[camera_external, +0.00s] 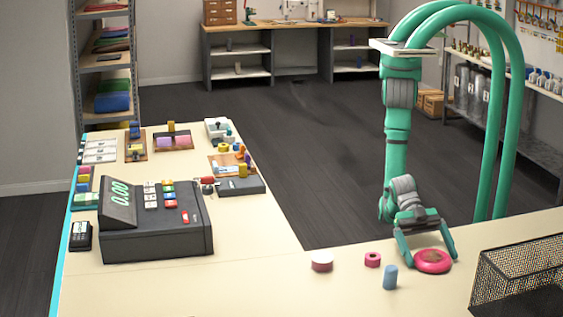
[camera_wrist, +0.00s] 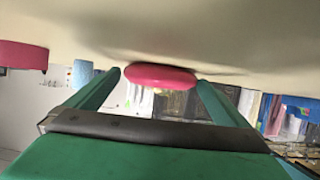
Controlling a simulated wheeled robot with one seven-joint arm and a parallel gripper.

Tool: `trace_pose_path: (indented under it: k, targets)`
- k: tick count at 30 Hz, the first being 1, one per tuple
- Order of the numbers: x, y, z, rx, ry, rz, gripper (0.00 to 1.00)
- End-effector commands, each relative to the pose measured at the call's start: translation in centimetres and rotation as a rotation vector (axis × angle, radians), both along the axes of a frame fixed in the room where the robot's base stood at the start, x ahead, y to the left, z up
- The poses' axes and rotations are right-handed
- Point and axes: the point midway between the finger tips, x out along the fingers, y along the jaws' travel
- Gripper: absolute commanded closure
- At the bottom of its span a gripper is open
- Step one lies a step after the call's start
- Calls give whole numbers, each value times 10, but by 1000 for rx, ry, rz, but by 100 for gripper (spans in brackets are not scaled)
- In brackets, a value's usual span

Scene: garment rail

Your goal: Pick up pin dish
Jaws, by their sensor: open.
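The pin dish (camera_external: 433,262) is a round, low pink-red dish on the cream counter near its back edge, left of the wire basket. My gripper (camera_external: 430,257) is pointed down at it, with its two green fingers spread to the left and right of the dish. In the wrist view the dish (camera_wrist: 160,75) shows as a pink oval between the two fingertips, with a small gap visible on the left side. The gripper is open and holds nothing. Whether the right finger touches the dish is hard to tell.
Left of the dish stand a blue cylinder (camera_external: 390,278), a pink ring (camera_external: 372,260) and a pink-and-white round item (camera_external: 322,261). A black mesh basket (camera_external: 520,268) stands to the right. A cash register (camera_external: 155,230) is far left. The front counter is clear.

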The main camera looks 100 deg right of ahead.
Motion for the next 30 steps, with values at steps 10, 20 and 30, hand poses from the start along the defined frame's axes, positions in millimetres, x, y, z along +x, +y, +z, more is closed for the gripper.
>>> trace_pose_path:
  k: [10,20,30]
  targets:
    - [0,2,-1,0,0,0,17]
    - [0,2,0,1,0,0,40]
    - [1,3,42,6,-2,0,40]
